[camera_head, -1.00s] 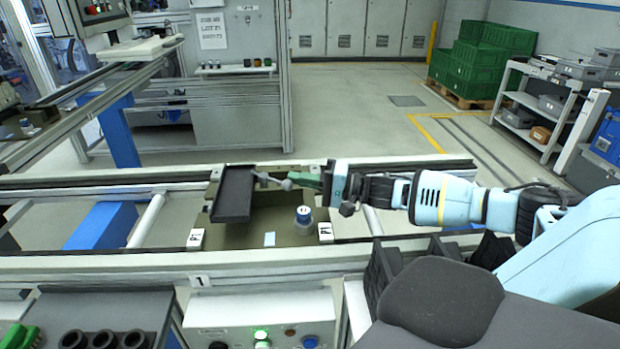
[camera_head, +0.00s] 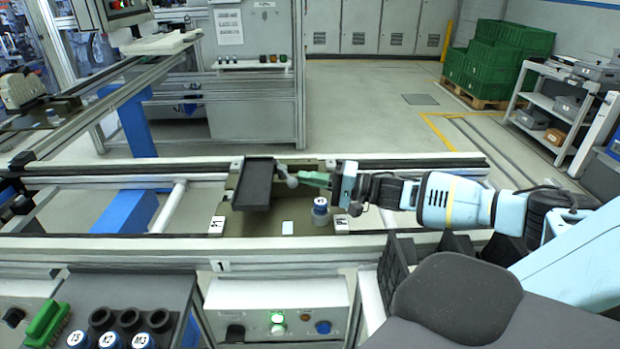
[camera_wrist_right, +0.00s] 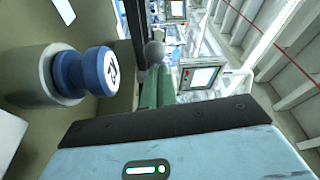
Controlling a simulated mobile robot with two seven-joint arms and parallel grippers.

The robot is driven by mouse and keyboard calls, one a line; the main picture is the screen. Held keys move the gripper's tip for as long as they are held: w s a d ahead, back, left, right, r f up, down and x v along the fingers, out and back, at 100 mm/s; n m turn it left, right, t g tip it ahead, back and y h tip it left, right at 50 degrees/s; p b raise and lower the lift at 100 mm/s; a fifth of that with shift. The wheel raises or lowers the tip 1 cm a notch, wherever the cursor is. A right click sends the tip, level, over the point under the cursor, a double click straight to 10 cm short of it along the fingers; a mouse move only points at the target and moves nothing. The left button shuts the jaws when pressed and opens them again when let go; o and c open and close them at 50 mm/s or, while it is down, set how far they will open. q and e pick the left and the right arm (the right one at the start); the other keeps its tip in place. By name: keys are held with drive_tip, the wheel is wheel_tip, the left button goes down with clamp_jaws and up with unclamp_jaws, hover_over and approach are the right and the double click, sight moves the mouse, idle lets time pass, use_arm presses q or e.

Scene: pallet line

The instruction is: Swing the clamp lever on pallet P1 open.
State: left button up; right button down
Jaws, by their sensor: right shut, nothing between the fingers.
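Pallet P1 (camera_head: 240,222) sits on the conveyor, with white label blocks at its front corners. A dark tray-like plate (camera_head: 256,186) lies over its left part. The clamp lever (camera_head: 292,181) shows as a short grey bar with a ball knob beside the plate; the knob shows in the wrist view (camera_wrist_right: 154,52). My right gripper (camera_head: 308,179) reaches in from the right, green fingers shut and empty, tips at the knob; I cannot tell whether they touch. In the wrist view the fingers (camera_wrist_right: 156,88) point at the knob. My left gripper is not in view.
A blue-and-grey cylinder (camera_head: 320,210) stands on the pallet close to my right fingers; it is large in the wrist view (camera_wrist_right: 84,72). Conveyor rails run in front and behind. A control box (camera_head: 278,308), dark holders with blue-topped parts and a green brush (camera_head: 47,322) are nearer.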

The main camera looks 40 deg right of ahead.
drive_tip(key=shift+p+v, duration=0.55)
drive_tip(key=shift+v, duration=3.35)
